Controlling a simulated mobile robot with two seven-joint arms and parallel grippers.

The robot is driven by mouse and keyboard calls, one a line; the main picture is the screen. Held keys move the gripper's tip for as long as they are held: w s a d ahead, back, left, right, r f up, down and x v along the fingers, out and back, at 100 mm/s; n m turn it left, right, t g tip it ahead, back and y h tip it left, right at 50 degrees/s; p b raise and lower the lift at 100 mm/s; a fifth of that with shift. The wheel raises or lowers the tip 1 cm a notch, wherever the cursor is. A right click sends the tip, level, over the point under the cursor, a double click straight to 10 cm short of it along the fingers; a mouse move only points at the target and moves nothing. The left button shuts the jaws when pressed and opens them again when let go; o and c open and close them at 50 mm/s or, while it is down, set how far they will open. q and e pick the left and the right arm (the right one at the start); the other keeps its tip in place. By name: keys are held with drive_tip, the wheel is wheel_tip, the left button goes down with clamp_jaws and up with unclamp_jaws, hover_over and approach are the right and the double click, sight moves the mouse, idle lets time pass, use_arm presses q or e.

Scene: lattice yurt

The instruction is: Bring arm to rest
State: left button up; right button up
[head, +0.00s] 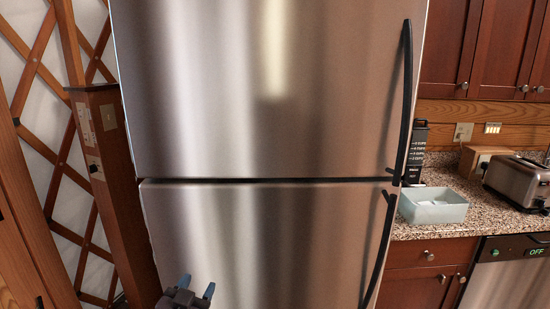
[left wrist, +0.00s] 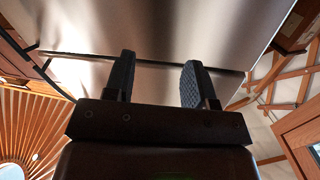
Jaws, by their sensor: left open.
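My left gripper (head: 197,288) shows at the bottom of the head view, in front of the lower door of the steel fridge (head: 270,90). In the left wrist view its two dark fingers (left wrist: 158,82) stand apart with nothing between them, and the fridge (left wrist: 190,30) fills the space beyond them. Both fridge doors look shut, with a dark seam between them. I cannot tell the exact gap from the fingers to the fridge front. My right gripper is in neither view.
A wooden post (head: 115,190) and lattice wall (head: 45,110) stand left of the fridge. Black door handles (head: 405,100) stick out at its right. A speckled counter (head: 490,216) on the right holds a pale tray (head: 432,212) and a toaster (head: 518,180).

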use_arm(q)
drive_tip(key=s+a+f+n+g+y, duration=0.1)
drive_tip(key=s+a+f, duration=0.4)
drive_tip(key=s+f, duration=0.5)
drive_tip(key=s+a+f+n+g+y, duration=0.2)
drive_tip(key=s+a+f+g, duration=0.2)
drive_tip(key=s+f, duration=0.6)
drive_tip(key=s+a, duration=0.1)
drive_tip(key=s, duration=0.3)
drive_tip(key=shift+a+n+y, duration=0.2)
drive_tip(key=shift+n+y, duration=0.1)
drive_tip(key=shift+f, duration=0.1)
